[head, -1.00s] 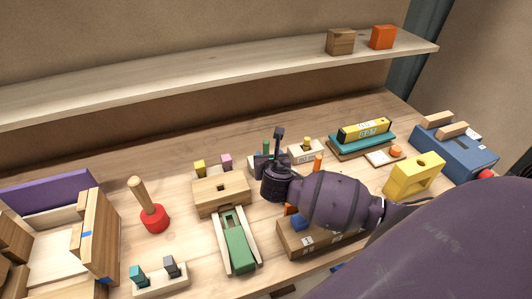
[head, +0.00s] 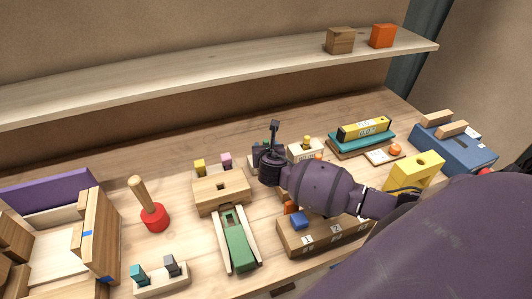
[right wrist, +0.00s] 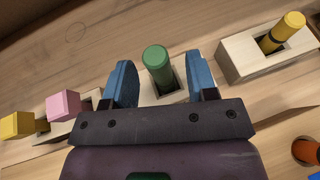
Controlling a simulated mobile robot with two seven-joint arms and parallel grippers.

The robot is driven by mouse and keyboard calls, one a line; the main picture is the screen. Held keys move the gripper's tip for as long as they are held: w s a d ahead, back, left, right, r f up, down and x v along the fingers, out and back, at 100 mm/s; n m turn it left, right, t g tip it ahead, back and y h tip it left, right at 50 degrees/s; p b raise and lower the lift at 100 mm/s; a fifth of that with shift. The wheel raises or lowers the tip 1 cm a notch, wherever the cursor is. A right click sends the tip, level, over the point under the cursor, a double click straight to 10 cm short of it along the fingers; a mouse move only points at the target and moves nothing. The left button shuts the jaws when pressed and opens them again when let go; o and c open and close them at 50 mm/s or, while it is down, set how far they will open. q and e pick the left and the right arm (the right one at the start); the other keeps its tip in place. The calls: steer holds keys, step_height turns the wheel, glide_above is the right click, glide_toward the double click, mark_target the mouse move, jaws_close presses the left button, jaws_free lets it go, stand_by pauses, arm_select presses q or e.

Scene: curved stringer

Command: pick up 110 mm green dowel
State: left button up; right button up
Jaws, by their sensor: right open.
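The green dowel (right wrist: 158,66) stands in a slot of a pale wooden holder (right wrist: 176,97) in the right wrist view. My right gripper (right wrist: 161,75) is open, with one blue finger on each side of the dowel. Small gaps show between the fingers and the dowel, so it is not gripped. In the head view my right gripper (head: 268,152) is over the dowel's holder at mid-table and mostly hides the dowel. My left gripper is not in view.
A holder with a yellow dowel (right wrist: 283,33) stands to the right. A pink block (right wrist: 63,105) and a yellow block (right wrist: 17,124) are to the left. In the head view a numbered wooden box (head: 325,236) lies below my forearm. A shelf (head: 200,78) runs above the table.

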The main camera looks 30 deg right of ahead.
jaws_close()
